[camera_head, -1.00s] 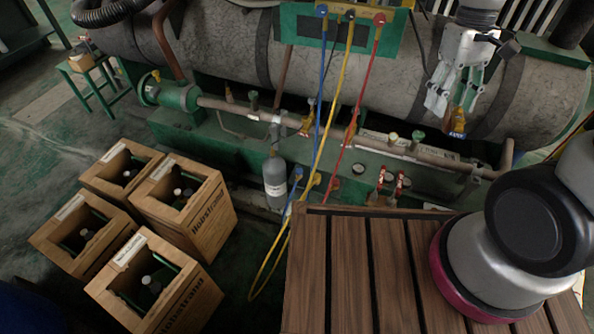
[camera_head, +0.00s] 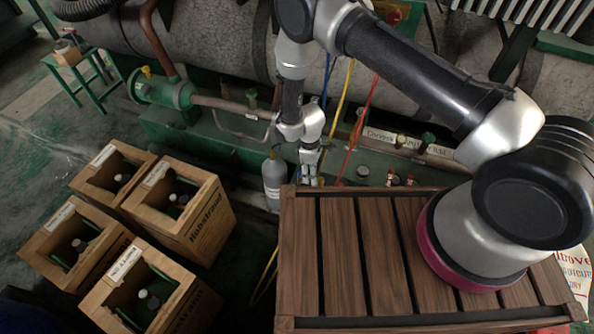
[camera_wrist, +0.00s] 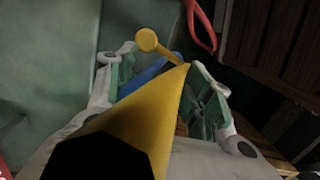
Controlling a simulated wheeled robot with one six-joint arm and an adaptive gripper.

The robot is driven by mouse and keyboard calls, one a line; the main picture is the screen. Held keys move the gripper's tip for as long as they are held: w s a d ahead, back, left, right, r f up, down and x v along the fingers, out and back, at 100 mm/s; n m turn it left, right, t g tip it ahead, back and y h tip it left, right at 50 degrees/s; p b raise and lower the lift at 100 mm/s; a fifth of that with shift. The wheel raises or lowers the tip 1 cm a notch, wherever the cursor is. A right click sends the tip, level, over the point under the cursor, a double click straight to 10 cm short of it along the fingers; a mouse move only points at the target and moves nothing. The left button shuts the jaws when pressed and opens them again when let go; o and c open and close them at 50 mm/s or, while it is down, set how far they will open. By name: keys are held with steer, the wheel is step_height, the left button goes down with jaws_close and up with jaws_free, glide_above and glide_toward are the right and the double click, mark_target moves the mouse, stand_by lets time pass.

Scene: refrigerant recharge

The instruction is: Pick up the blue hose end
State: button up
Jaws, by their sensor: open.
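The blue hose (camera_head: 326,78) hangs down in front of the big grey tank, beside my arm in the head view. Its lower end is hidden behind my gripper (camera_head: 308,178) there. In the wrist view a blue piece, apparently the blue hose end (camera_wrist: 146,78), shows between the spread fingers of my gripper (camera_wrist: 160,62). The fingers are open, and I cannot tell whether they touch it. A yellow hose (camera_wrist: 152,103) crosses close in front of the wrist camera and partly covers the blue piece.
The yellow hose (camera_head: 341,103) and red hose (camera_head: 356,128) hang just right of my gripper. A grey cylinder (camera_head: 274,175) stands close to its left. A slatted wooden top (camera_head: 338,255) lies in front. Several wooden crates (camera_head: 205,225) stand at left, with floor between.

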mark_target(301, 177)
steer(key=shift+n+t+y, duration=0.6)
steer(key=shift+n+t, duration=0.1)
steer(key=shift+n, duration=0.1)
steer(key=w+a, duration=0.1)
steer(key=w, duration=0.1)
steer(key=w+a, duration=0.2)
steer(key=shift+r, duration=0.1)
steer(key=shift+a+f, duration=0.1)
steer(key=shift+f, duration=0.1)
steer(key=f, duration=0.7)
steer(key=shift+s+a+f, duration=0.1)
steer(key=shift+s+a, duration=0.05)
steer(key=shift+a, duration=0.15)
steer(key=c, duration=1.1)
